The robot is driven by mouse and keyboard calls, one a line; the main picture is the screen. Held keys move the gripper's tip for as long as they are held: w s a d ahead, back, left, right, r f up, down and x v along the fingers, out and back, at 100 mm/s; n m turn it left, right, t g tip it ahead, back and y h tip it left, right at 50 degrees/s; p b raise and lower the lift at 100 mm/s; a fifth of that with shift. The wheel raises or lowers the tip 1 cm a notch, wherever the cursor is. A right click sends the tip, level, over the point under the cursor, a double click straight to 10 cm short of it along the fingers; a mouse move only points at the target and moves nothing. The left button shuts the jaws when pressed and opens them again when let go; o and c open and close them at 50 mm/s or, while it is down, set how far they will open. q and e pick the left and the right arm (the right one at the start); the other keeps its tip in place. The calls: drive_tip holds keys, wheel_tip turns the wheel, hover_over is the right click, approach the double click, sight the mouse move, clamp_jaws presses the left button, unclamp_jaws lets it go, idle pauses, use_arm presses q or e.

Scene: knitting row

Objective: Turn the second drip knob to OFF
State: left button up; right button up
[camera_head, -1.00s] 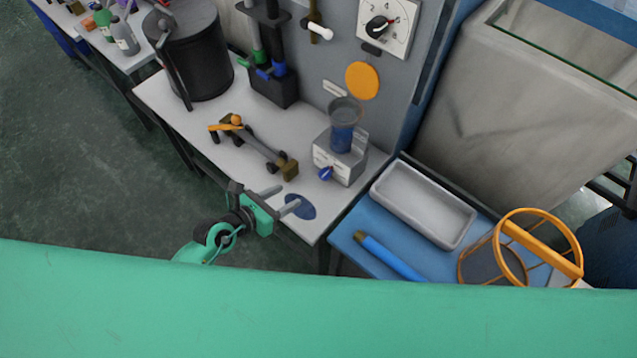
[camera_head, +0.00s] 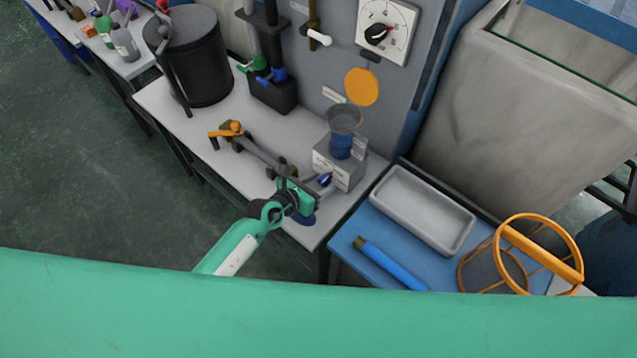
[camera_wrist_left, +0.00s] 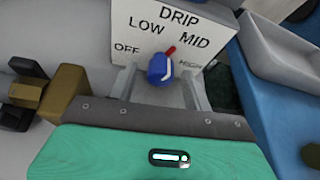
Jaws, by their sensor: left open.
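The drip knob (camera_head: 325,180) is small and blue, on the front of a pale box (camera_head: 338,166) on the grey bench. In the left wrist view the blue knob (camera_wrist_left: 158,70) has a white stripe and a red pointer tilted up and right, toward MID. The panel (camera_wrist_left: 150,42) reads DRIP, with OFF at left, LOW, MID and HIGH at right. My left gripper (camera_head: 311,184) is open in front of the box. In the wrist view its two grey fingers stand either side of the knob, apparently with gaps. My right gripper is not in view.
A brass and orange valve fitting (camera_head: 255,150) lies left of the knob, close to my left gripper. A clear cup with blue contents (camera_head: 342,130) sits on the box. A white tray (camera_head: 422,210) and blue tube (camera_head: 390,264) are at right. A dial (camera_head: 385,30) hangs behind.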

use_arm(q)
drive_tip(key=c, duration=1)
drive_tip(key=shift+o, duration=0.2)
drive_tip(key=shift+f+n+g+h+b, duration=0.1)
drive_tip(key=shift+n+g+h+b, duration=0.25)
drive_tip(key=shift+n+h, duration=0.45)
drive_tip(key=o, duration=1)
drive_tip(key=shift+a, duration=0.1)
drive_tip(key=shift+c, duration=0.2)
